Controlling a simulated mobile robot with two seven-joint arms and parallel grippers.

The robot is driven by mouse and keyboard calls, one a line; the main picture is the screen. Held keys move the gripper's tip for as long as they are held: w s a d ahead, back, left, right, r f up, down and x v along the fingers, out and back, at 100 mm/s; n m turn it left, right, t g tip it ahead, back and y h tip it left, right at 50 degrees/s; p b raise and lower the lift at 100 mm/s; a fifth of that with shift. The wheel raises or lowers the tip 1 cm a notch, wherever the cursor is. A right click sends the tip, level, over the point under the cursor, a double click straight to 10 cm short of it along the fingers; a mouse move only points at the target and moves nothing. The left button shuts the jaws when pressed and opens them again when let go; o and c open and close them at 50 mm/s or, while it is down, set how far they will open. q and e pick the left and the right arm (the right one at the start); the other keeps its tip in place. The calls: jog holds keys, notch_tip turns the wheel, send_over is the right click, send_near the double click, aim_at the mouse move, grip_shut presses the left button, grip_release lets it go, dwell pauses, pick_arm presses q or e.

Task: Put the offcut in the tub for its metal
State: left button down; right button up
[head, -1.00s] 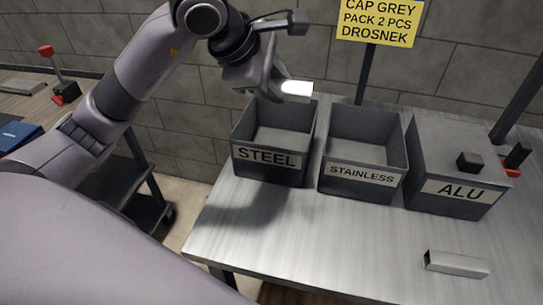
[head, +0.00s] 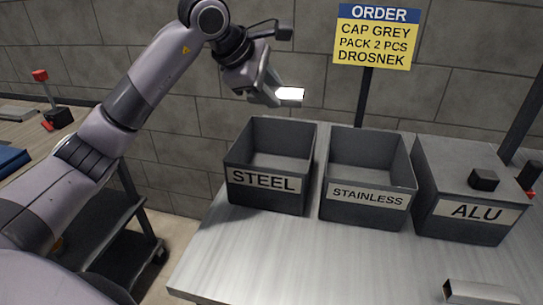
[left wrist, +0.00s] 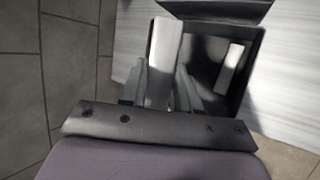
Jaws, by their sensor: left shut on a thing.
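My left gripper (head: 268,92) is shut on a pale, bright offcut (head: 290,95), in the air above the back rim of the STEEL tub (head: 265,181) in the head view. In the left wrist view the offcut (left wrist: 164,60) sticks out between the fingers, overlapping the dark edge of a tub. The STAINLESS tub (head: 365,196) is open. The ALU tub (head: 470,212) appears covered, with a black block on top (head: 484,180). My right gripper is out of view.
A grey square-section piece (head: 480,292) lies on the metal table (head: 300,262) at front right. An order sign (head: 373,38) stands on a post behind the tubs. The table in front of the tubs is mostly clear. A block wall stands behind.

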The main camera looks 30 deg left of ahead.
pick_arm(q)
notch_tip(320, 180, down, 13)
jog(key=b, duration=0.1)
jog(key=shift+f, duration=0.2)
jog(key=shift+f, duration=0.1)
jog(key=shift+f+b, duration=0.55)
jog(key=shift+b, duration=0.05)
jog(key=c, duration=0.8)
grip_release()
jog(key=shift+r+p, duration=0.55)
jog(key=v, duration=1.2)
